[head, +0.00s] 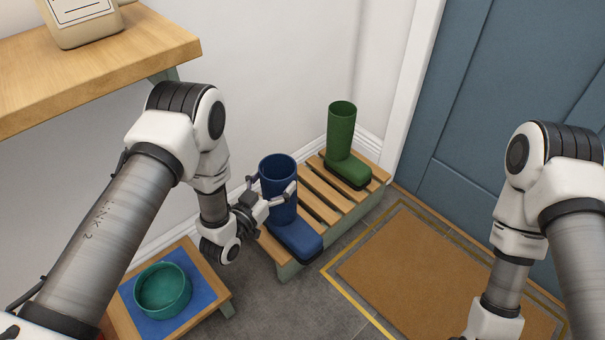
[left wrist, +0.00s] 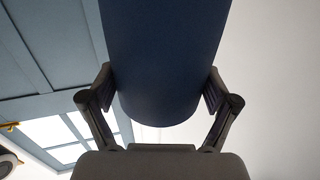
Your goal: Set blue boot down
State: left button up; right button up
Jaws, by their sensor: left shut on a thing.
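The blue boot (head: 282,212) is upright at the near left end of the slatted wooden rack (head: 322,207), its toe pointing toward the lower right. Its sole appears to be at the level of the slats; I cannot tell whether it touches them. My left gripper (head: 273,196) is shut on the boot's shaft, with one finger on each side. In the left wrist view the dark blue shaft (left wrist: 165,60) fills the space between the fingers (left wrist: 160,98). My right arm shows at the right of the head view, but its gripper is out of the picture.
A green boot (head: 342,135) stands at the rack's far end, with bare slats between the boots. A low stand with a blue mat and teal bowl (head: 163,290) is at lower left. A brown doormat (head: 405,270) lies right of the rack. A wooden shelf (head: 110,60) juts out upper left.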

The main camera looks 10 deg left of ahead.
pick_arm(q)
jog(key=w+a+f+b, duration=0.2)
jog(key=w+b, duration=0.2)
jog(key=w, duration=0.3)
jog(key=w+a+f+b, duration=0.2)
jog(key=w+a+b, duration=0.1)
jog(key=w, duration=0.4)
jog(key=shift+w+a+f+b, duration=0.2)
jog(key=shift+a+f+b, duration=0.15)
jog(key=shift+b, duration=0.35)
jog(key=shift+f, duration=0.2)
jog(key=o, duration=1.6)
jog(key=shift+r, duration=0.1)
